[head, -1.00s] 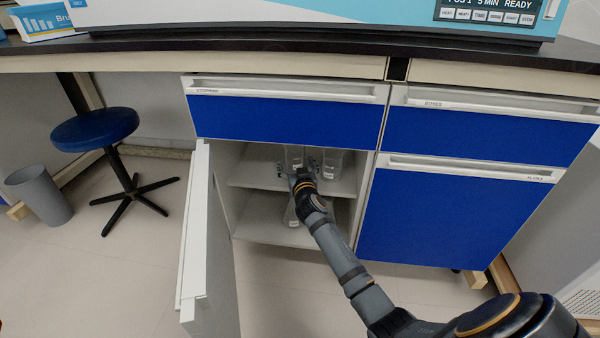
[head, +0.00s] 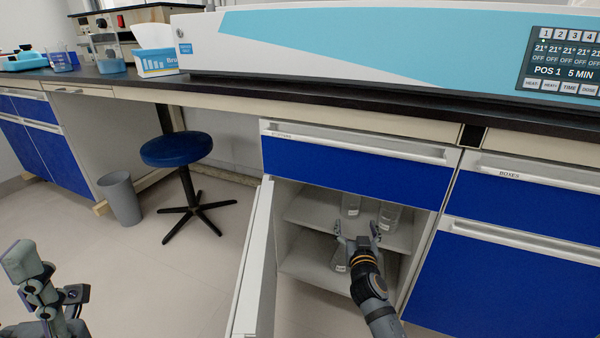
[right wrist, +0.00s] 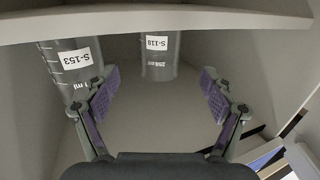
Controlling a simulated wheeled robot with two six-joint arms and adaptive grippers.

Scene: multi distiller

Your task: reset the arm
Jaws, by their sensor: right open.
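My right gripper (head: 358,236) is in the open doorway of the cabinet, in front of the upper shelf. It is open, and in the right wrist view (right wrist: 160,95) nothing is between its fingers. In that view a clear vessel labelled S-153 (right wrist: 70,70) stands beyond the left finger, and another labelled S-118 (right wrist: 159,58) stands farther in, between the fingers' lines and apart from them. My left gripper (head: 45,290) shows at the lower left of the head view, over the floor; its jaw opening is unclear.
The white cabinet door (head: 256,265) stands open left of my right arm. Clear vessels stand on the upper shelf (head: 310,212), and one (head: 341,258) is lower down. A blue stool (head: 176,150) and grey bin (head: 121,200) stand left, with open floor around them.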

